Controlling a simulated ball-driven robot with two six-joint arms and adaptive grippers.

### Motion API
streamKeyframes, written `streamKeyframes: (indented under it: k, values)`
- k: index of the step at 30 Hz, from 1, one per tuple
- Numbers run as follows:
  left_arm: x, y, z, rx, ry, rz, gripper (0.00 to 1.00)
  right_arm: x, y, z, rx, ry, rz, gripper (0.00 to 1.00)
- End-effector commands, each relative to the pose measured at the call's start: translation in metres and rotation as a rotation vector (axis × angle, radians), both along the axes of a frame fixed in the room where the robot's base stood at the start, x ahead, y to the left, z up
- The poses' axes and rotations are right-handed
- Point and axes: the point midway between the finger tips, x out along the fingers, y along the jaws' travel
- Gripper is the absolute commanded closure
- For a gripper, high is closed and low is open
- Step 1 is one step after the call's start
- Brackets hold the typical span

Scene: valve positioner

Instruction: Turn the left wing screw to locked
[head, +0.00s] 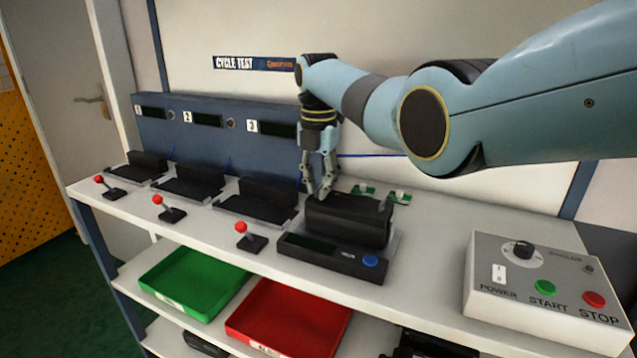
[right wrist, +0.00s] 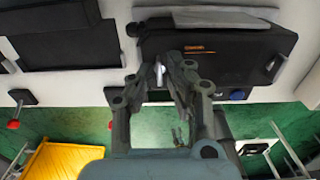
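The black valve positioner (head: 347,222) sits on the white bench behind a black base unit with a blue button (head: 370,261). In the right wrist view the positioner (right wrist: 215,48) carries a silver left wing screw (right wrist: 159,73), its wing nearly upright in the picture. The right wing screw (right wrist: 271,65) stands slanted; it also shows in the head view (head: 386,205). My right gripper (head: 321,194) points down at the positioner's left end and hides the left screw there. In the right wrist view its fingers (right wrist: 160,68) stand on either side of the left screw, seemingly with small gaps. My left gripper is out of view.
A grey control box (head: 540,285) stands at the bench's right. Red-knobbed levers (head: 241,228) and black stations (head: 255,200) line the left. Small green parts (head: 362,190) lie behind the positioner. Green (head: 195,280) and red (head: 290,318) trays are on the shelf below.

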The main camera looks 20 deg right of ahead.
Motion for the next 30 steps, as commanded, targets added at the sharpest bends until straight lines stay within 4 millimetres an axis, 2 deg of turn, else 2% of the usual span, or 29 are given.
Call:
streamKeyframes:
  k: [1, 3, 17, 23, 30]
  values:
    - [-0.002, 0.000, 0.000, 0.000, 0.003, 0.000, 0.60, 0.000, 0.000, 0.000, 0.000, 0.000, 0.000, 0.93]
    - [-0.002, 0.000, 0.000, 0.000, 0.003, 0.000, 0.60, 0.000, 0.000, 0.000, 0.000, 0.000, 0.000, 1.00]
    - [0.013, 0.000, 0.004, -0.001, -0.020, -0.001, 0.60, 0.000, 0.000, 0.001, 0.000, 0.000, -0.032, 1.00]
    - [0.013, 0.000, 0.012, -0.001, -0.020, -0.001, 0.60, 0.000, 0.000, 0.002, 0.000, 0.000, -0.132, 1.00]
    - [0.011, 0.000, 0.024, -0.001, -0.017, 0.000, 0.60, 0.000, 0.000, 0.003, -0.001, 0.001, -0.335, 1.00]
